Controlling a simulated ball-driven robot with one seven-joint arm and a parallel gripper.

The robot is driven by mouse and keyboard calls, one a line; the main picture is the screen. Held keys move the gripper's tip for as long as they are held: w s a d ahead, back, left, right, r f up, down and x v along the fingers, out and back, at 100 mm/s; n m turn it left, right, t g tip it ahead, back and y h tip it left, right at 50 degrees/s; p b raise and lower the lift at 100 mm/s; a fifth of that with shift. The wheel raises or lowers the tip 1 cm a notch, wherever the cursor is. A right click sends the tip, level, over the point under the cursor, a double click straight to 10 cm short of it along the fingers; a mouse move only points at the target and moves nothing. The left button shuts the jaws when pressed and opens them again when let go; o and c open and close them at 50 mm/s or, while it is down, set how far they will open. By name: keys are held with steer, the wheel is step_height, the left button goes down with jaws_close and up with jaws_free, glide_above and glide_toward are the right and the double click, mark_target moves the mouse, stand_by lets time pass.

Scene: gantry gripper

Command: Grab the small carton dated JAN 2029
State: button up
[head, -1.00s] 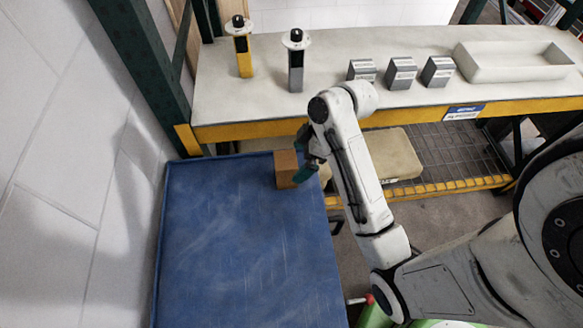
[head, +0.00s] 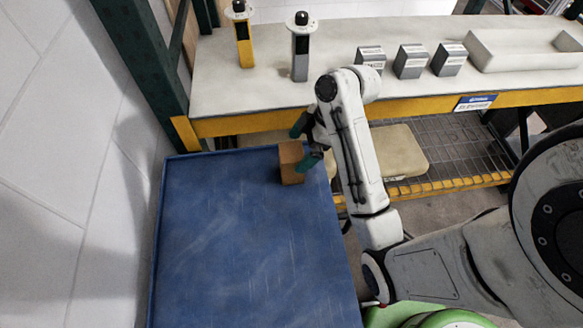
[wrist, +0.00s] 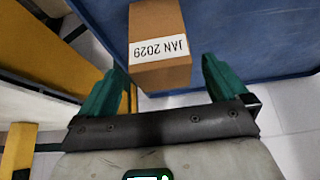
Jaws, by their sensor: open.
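The small brown carton (head: 291,164) sits at the far right corner of the blue surface. In the wrist view the carton (wrist: 158,25) carries a white label reading JAN 2029, upside down. My gripper (head: 306,142) is at the carton's right side, with its green fingers apart. In the wrist view my gripper (wrist: 162,82) is open, one finger to each side of the carton's line. The carton lies mostly ahead of the fingertips, and no grip on it shows.
The blue surface (head: 235,240) is otherwise bare. Behind it a white bench (head: 350,38) with a yellow edge holds a yellow post (head: 243,42), a grey post (head: 300,55), several grey boxes and a white tray (head: 520,62). A green upright (head: 143,58) stands at the left.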

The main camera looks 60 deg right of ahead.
mark_target(288, 158)
steer(key=shift+a+b+x, duration=0.15)
steer(key=shift+b+x, duration=0.6)
steer(key=shift+x, duration=0.55)
steer(key=shift+a+b+x, duration=0.1)
steer(key=shift+b+x, duration=0.6)
steer(key=shift+x, duration=0.65)
steer(key=shift+w+r, duration=0.2)
steer(key=shift+c, duration=0.5)
steer(key=c, duration=1.2)
